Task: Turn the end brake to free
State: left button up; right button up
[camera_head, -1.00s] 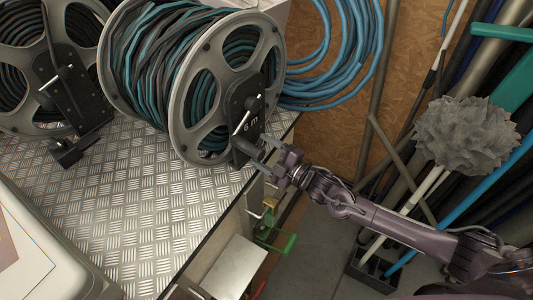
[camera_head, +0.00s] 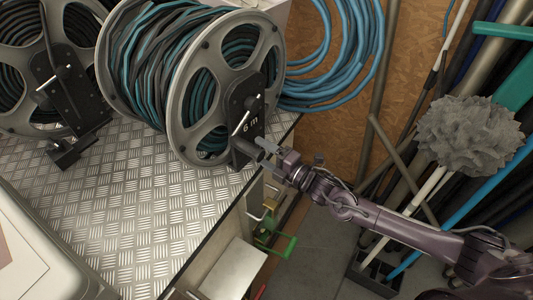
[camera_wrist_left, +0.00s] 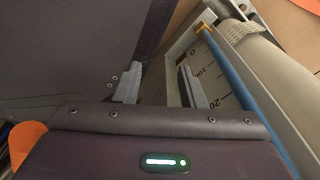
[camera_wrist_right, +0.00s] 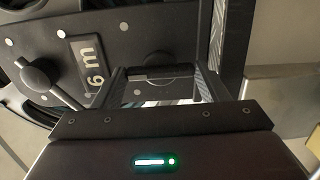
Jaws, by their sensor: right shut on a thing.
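The near hose reel (camera_head: 192,128) has a black end plate (camera_head: 247,105) marked "6 m". The end brake, a dark round knob (camera_head: 243,151), sticks out at the plate's lower end. My right gripper (camera_head: 266,156) reaches it from the right. In the right wrist view the brake knob (camera_wrist_right: 157,72) has a raised bar and sits between the fingers of my right gripper (camera_wrist_right: 161,88), which is shut on it. Its setting cannot be read. My left gripper (camera_wrist_left: 160,88) shows only in the left wrist view, fingers apart with nothing between them.
A silver crank lever (camera_head: 240,122) is on the plate above the brake. A second reel (camera_head: 72,90) stands at left on the chequered metal bench (camera_head: 140,215). A blue hose coil (camera_head: 345,75) hangs behind. Pipes and poles (camera_head: 395,190) stand at right.

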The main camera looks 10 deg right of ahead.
pick_arm(q)
jog(key=shift+w+a, duration=0.1)
jog(key=shift+w, duration=0.1)
pick_arm(e)
jog(key=shift+w+d+r, duration=0.25)
jog(key=shift+w+d, duration=0.05)
jog(key=shift+d, duration=0.1)
jog(key=o, duration=0.6)
jog(key=shift+c, duration=0.2)
jog(key=o, duration=0.4)
jog(key=shift+f, duration=0.2)
pick_arm(q)
jog(key=shift+w, duration=0.25)
pick_arm(e)
jog(key=shift+o, duration=0.2)
jog(key=shift+s+a, duration=0.2)
jog(key=shift+s, duration=0.05)
pick_arm(q)
jog(key=shift+r, duration=0.1)
